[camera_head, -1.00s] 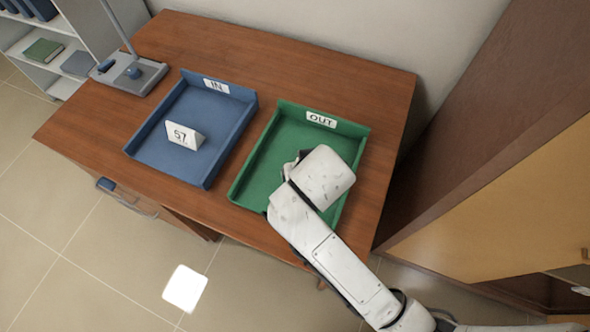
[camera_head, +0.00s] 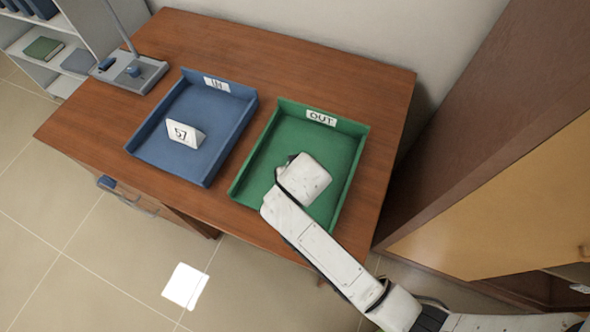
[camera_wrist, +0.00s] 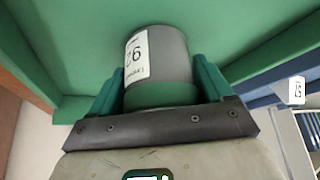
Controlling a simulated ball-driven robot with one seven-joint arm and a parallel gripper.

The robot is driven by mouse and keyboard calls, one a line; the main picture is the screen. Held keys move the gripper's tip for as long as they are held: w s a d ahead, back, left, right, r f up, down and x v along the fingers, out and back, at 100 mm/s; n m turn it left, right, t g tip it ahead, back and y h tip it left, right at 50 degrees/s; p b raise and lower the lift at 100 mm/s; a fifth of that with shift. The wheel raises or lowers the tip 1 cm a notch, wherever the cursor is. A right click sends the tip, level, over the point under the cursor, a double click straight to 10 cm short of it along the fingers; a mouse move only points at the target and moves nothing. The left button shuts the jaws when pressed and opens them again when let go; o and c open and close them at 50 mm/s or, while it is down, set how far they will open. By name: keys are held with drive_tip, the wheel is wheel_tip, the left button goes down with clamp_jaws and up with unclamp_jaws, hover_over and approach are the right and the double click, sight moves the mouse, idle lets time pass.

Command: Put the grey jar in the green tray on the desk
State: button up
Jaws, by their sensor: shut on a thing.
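The grey jar (camera_wrist: 170,62) has a white label and a green band at its near end. In the wrist view it sits between the two green fingers of my gripper (camera_wrist: 160,85), which is shut on it. The green tray (camera_head: 333,146), labelled OUT, stands on the wooden desk (camera_head: 330,68), and my arm reaches over it. In the wrist view the green tray (camera_wrist: 70,35) fills the background around the jar. The head view hides the jar and fingers behind my arm. I cannot tell whether the jar touches the tray floor.
A blue tray (camera_head: 216,125) labelled IN stands left of the green tray and holds a white 57 tent card (camera_head: 185,134). A grey lamp base (camera_head: 127,76) is at the desk's back left. A wooden cabinet (camera_head: 510,190) stands close on the right.

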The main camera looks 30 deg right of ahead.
drive_tip(key=shift+f, duration=0.15)
drive_tip(key=o, duration=1.2)
drive_tip(key=shift+c, duration=0.2)
drive_tip(key=v, duration=1.2)
drive_tip(key=s+d+f+n+g, duration=0.1)
drive_tip(key=s+d+f, duration=0.1)
drive_tip(key=s, duration=0.3)
drive_tip(key=s+d+f+n+g+y, duration=0.1)
drive_tip(key=s+d+f+g, duration=0.1)
drive_tip(key=s+d, duration=0.3)
drive_tip(key=s+d+f+n+g, duration=0.1)
drive_tip(key=s+d+f, duration=0.2)
drive_tip(key=s, duration=0.4)
drive_tip(key=shift+s+d+f+g+y, duration=0.1)
drive_tip(key=shift+d+f+g+y, duration=0.05)
drive_tip(key=shift+g+y, duration=0.2)
